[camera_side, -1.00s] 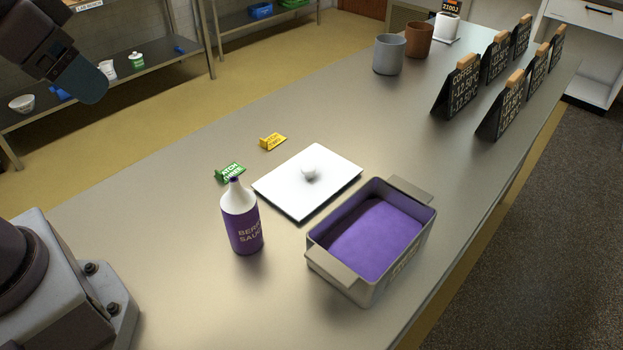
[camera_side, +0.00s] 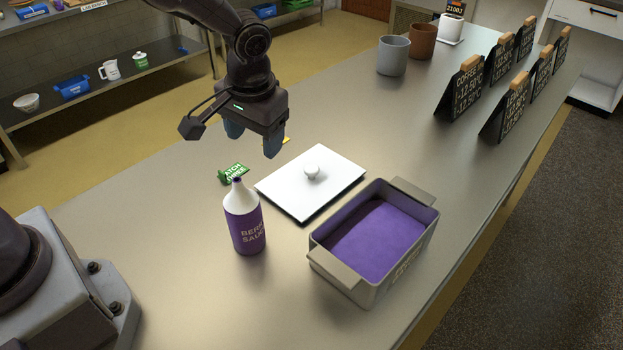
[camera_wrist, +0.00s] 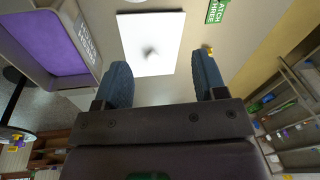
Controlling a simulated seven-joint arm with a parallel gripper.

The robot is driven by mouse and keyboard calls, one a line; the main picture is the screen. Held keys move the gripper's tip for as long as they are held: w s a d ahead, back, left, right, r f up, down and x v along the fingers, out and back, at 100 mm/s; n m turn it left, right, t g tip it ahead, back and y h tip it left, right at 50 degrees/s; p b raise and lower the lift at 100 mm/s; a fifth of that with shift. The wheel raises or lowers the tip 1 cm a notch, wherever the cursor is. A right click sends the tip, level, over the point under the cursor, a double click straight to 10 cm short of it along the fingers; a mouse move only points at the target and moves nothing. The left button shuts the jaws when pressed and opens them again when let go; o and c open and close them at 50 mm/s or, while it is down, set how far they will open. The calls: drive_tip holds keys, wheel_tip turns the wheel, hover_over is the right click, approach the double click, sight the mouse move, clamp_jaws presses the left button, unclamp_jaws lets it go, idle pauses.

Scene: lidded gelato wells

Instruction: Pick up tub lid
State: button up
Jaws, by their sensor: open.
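My gripper (camera_side: 252,142) is open and empty, in the air above the counter, up and to the left of the lid in the side view. In the wrist view my gripper's (camera_wrist: 164,85) two blue fingers are apart, and the lid (camera_wrist: 135,30) shows beyond them with a blurred dark knob.
A purple and white sauce bottle (camera_side: 244,225) stands left of the tub. Cups (camera_side: 393,56) and several black price boards (camera_side: 461,88) stand farther back.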

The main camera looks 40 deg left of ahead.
drive_tip(key=w+d+f+n+t+y, duration=0.1)
drive_tip(key=w+f+n, duration=0.2)
drive_tip(key=w+f, duration=0.35)
drive_tip(key=n+t, duration=0.1)
drive_tip(key=n, duration=0.2)
hover_over(312, 168)
drive_tip(key=s+d, duration=0.1)
drive_tip(key=s, duration=0.1)
wheel_tip(312, 168, down, 6)
drive_tip(key=shift+s+r, duration=0.1)
drive_tip(key=shift+r, duration=0.15)
drive_tip(key=shift+w+d+x, duration=0.1)
drive_tip(key=shift+w+x, duration=0.1)
drive_tip(key=shift+x, duration=1.15)
drive_tip(key=shift+w+d+x, duration=0.15)
drive_tip(key=shift+x, duration=1.2)
drive_tip(key=shift+r, duration=0.1)
drive_tip(key=c, duration=1.2)
